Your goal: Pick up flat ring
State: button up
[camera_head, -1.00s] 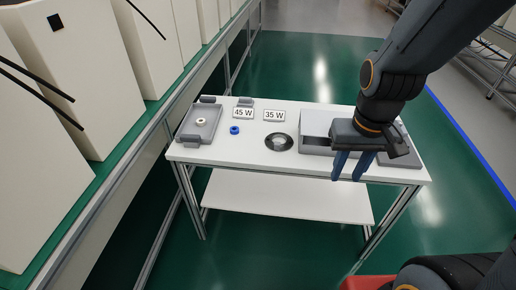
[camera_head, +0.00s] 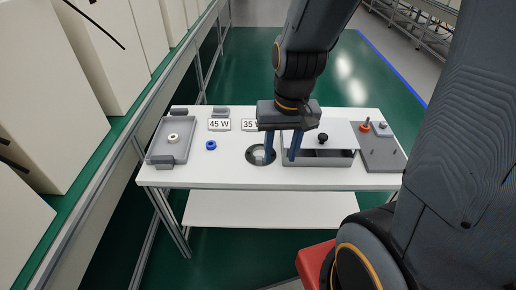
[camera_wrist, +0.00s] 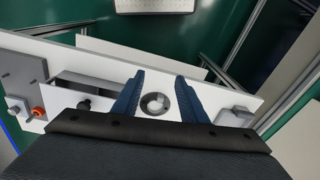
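Several ring-like things are on the white table, and I cannot tell for sure which is the flat ring. A dark round piece with a pale, shiny centre (camera_head: 252,156) lies mid-table, partly behind a finger. It shows between my fingers in the wrist view (camera_wrist: 147,105). A small blue ring (camera_head: 211,145) lies to its left. A cream ring (camera_head: 174,138) sits in the grey tray (camera_head: 157,150). My gripper (camera_head: 280,158) is open and empty, pointing down above the table, between the dark round piece and the grey box.
A grey box (camera_head: 318,164) with a white lid and black knob (camera_head: 323,138) stands right of the dark piece. The front table strip is clear.

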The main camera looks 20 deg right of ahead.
jog(key=w+f+m+y, duration=0.2)
jog(key=w+f+m, duration=0.3)
jog(key=w+m, duration=0.3)
jog(key=m+y, duration=0.2)
jog(key=m, duration=1.1)
send_near(261, 158)
notch_tip(261, 158, down, 2)
jog(key=shift+s+a+f+t+p, duration=0.1)
jog(key=shift+a+f+t+p, duration=0.25)
jog(key=shift+a+f+t, duration=0.1)
jog(key=shift+p+x, duration=0.65)
jog(key=shift+x, duration=2.65)
jog(key=shift+a, duration=0.15)
grip_shut()
